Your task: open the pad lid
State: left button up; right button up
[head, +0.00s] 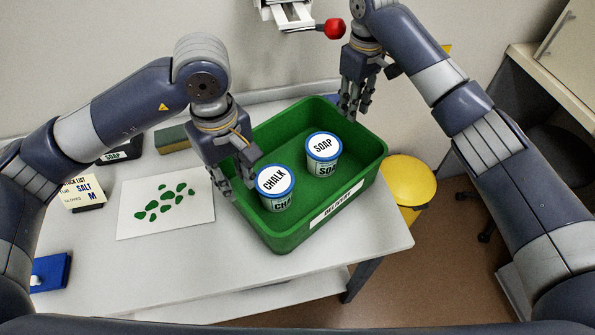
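A flat blue box (50,272) with a small white knob lies at the table's left front edge, partly cut off by my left arm and the picture edge. It may be the pad; its top looks closed. A dark block marked SOAP (121,151) lies at the back left, partly behind my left arm. My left gripper (240,188) is open and empty, over the left rim of the green bin, beside the CHALK tub (276,188). My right gripper (355,103) hangs fingers down over the bin's back right, open and empty. Both grippers are well away from the blue box.
The green bin (354,200) holds the CHALK tub and a SOAP tub (322,154). A white sheet with green blobs (166,203), a note card (83,194) and a green-brown block (173,139) lie left of it. The white table (150,265) is clear at the front.

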aim_at(47, 271)
jog(key=k, duration=1.5)
